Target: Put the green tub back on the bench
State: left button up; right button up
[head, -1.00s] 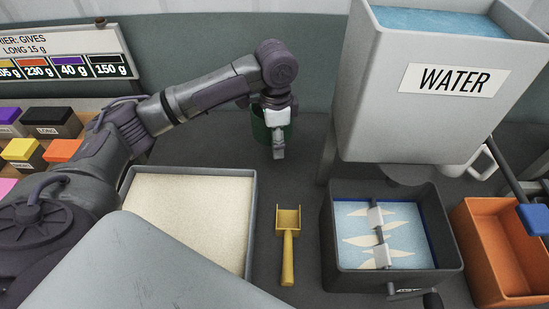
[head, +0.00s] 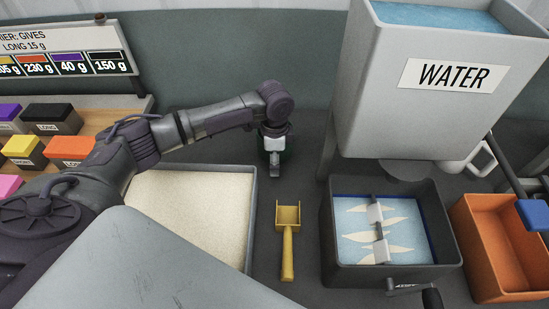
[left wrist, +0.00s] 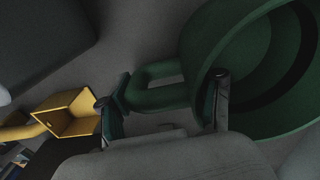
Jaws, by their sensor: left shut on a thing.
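The green tub (left wrist: 250,60) shows large in the left wrist view, with its open mouth and side handle (left wrist: 160,84). My left gripper (left wrist: 162,92) is shut on that handle. In the head view my left gripper (head: 275,169) hangs over the back of the dark grey bench (head: 310,205), and hides most of the tub, leaving only a sliver of dark green beside it. I cannot tell whether the tub's base touches the bench. My right gripper is not in view.
A tray of pale powder (head: 195,205) is left of the yellow scoop (head: 288,240). The WATER tank (head: 440,110) stands at the right, above a dark mixing box (head: 345,275). An orange bin (head: 490,270) is farther right. Bare bench lies around the gripper.

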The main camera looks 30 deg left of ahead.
pick_arm(q)
jog(key=o, duration=1.5)
jog(key=shift+f, duration=0.1)
jog(key=shift+c, duration=0.2)
notch_tip(320, 180, up, 12)
jog(key=shift+w+r+b, duration=0.15)
jog(key=shift+r+b, duration=0.05)
jog(key=shift+b, duration=0.35)
